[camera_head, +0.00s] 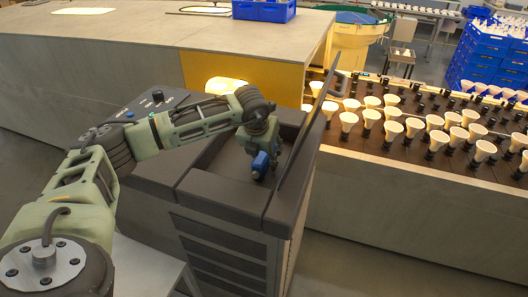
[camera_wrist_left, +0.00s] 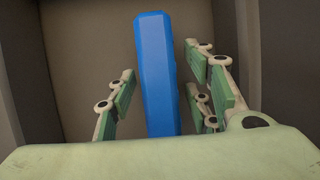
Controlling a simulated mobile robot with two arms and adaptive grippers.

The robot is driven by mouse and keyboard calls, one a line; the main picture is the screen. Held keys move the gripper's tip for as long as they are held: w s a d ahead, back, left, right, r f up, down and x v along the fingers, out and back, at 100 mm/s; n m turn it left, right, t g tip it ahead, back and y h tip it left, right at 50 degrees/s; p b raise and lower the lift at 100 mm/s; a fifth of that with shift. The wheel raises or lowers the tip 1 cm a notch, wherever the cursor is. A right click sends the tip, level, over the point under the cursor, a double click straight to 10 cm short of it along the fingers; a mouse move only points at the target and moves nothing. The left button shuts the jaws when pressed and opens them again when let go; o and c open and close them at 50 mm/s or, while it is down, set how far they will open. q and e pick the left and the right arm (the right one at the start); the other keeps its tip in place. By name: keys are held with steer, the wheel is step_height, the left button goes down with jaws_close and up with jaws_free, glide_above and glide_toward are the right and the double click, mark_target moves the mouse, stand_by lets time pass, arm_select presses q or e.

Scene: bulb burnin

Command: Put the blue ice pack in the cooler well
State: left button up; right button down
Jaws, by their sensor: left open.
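The blue ice pack (camera_head: 261,163) is at the opening of the dark cooler's well (camera_head: 212,165). In the left wrist view the ice pack (camera_wrist_left: 157,75) is a long blue block between my left gripper's fingers (camera_wrist_left: 160,97), with gaps on both sides. My left gripper (camera_head: 263,172) is open and points down into the well. Brown inner walls and floor (camera_wrist_left: 88,60) of the well show around it. I cannot tell whether the pack touches the floor. The cooler's dark lid (camera_head: 308,133) stands raised on the right. My right gripper is not in view.
A control panel with knobs (camera_head: 157,96) is left of the well. A grey cabinet with a yellow side (camera_head: 290,79) stands behind, carrying a blue crate (camera_head: 264,10). A rack of several bulbs (camera_head: 408,128) is at the right. Open floor (camera_head: 365,268) lies in front of it.

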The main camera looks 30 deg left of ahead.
arm_select(q)
steer(key=b+v, duration=0.4)
steer(key=v, duration=0.7)
steer(key=shift+d, duration=0.1)
steer(key=shift+s+r, duration=0.25)
steer(key=shift+r, duration=0.2)
steer(key=shift+r, duration=0.1)
